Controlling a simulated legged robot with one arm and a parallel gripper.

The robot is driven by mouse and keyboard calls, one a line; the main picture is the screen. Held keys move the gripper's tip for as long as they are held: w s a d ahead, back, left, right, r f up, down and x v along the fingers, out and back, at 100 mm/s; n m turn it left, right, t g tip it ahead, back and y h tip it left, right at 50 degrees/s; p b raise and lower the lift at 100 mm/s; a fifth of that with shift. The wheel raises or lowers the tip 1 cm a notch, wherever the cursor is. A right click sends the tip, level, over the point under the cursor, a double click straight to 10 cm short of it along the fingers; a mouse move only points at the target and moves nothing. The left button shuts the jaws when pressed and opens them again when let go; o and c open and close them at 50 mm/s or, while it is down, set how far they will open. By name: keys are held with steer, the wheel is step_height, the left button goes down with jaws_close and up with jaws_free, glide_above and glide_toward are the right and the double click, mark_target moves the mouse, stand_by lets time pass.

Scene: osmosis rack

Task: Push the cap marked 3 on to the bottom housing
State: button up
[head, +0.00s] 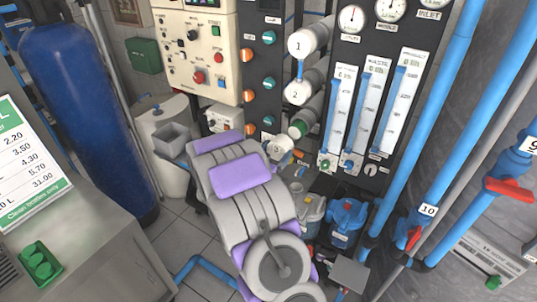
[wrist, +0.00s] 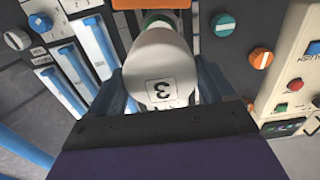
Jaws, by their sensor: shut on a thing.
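The white cap marked 3 (wrist: 160,65) fills the middle of the wrist view, its number upside down. My gripper (wrist: 163,75) is shut on it, with a finger at each side. In the head view the cap (head: 279,148) shows beyond my arm, which hides most of my gripper. The bottom housing (head: 308,112) is the lowest grey tube, with a green ring at its open end. In the wrist view the green ring (wrist: 157,18) lies directly behind the cap, roughly in line with it. I cannot tell whether the cap is seated or how much gap is left.
Housings capped 1 (head: 303,43) and 2 (head: 299,92) sit above. Orange and teal knobs (head: 268,82) line the panel at left. Flow meters (head: 339,110) stand to the right. A blue pump (head: 346,220) is below, and blue pipes (head: 425,120) run at right.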

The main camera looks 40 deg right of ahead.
glide_toward(294, 132)
steer(key=shift+x, duration=1.2)
steer(key=shift+d+r, duration=0.1)
steer(key=shift+d, duration=0.3)
steer(key=shift+p, duration=0.45)
stand_by(0.5)
steer(key=shift+p+x, duration=0.5)
steer(key=shift+x, duration=0.55)
stand_by(0.4)
steer(key=shift+w+d, duration=0.1)
steer(key=shift+d, duration=0.2)
steer(key=shift+p+x, duration=0.85)
steer(key=shift+x, duration=0.25)
stand_by(1.3)
steer(key=o, duration=0.9)
